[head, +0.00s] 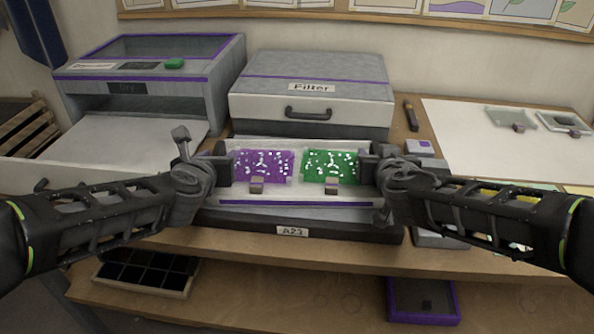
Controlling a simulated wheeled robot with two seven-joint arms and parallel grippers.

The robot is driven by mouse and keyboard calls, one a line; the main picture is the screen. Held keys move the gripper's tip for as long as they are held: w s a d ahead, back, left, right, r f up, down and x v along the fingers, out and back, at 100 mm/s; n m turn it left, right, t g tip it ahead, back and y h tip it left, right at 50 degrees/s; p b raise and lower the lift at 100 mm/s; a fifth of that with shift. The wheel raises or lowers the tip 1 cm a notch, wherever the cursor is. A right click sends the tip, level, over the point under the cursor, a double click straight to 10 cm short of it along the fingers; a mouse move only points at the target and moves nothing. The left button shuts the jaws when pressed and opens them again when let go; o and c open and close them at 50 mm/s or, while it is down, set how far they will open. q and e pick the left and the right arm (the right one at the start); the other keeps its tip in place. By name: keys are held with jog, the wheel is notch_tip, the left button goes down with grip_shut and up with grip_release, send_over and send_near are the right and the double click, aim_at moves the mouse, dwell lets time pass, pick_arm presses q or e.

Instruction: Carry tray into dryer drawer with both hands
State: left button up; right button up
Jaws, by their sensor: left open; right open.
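The tray (300,203) sits near the bench's front edge, above a dark base labelled A23. It bears a purple speckled glass piece (262,165) and a green speckled one (331,165), each with a small block at its front. My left gripper (222,168) is open at the tray's left end. My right gripper (371,167) is open at its right end. I cannot tell whether the fingers touch the tray. The dryer (150,76), marked Dry with a green button, stands at the back left. Its drawer (120,142) is pulled out and its visible floor is empty.
A white mat (480,140) with small glass pieces lies at the right. A small purple-marked box (419,147) is near my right gripper. A lower shelf holds a purple-rimmed tray (424,301).

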pick_arm(q)
jog(key=shift+c, duration=0.4)
pick_arm(e)
jog(key=shift+c, duration=0.4)
pick_arm(q)
grip_shut()
pick_arm(e)
grip_shut()
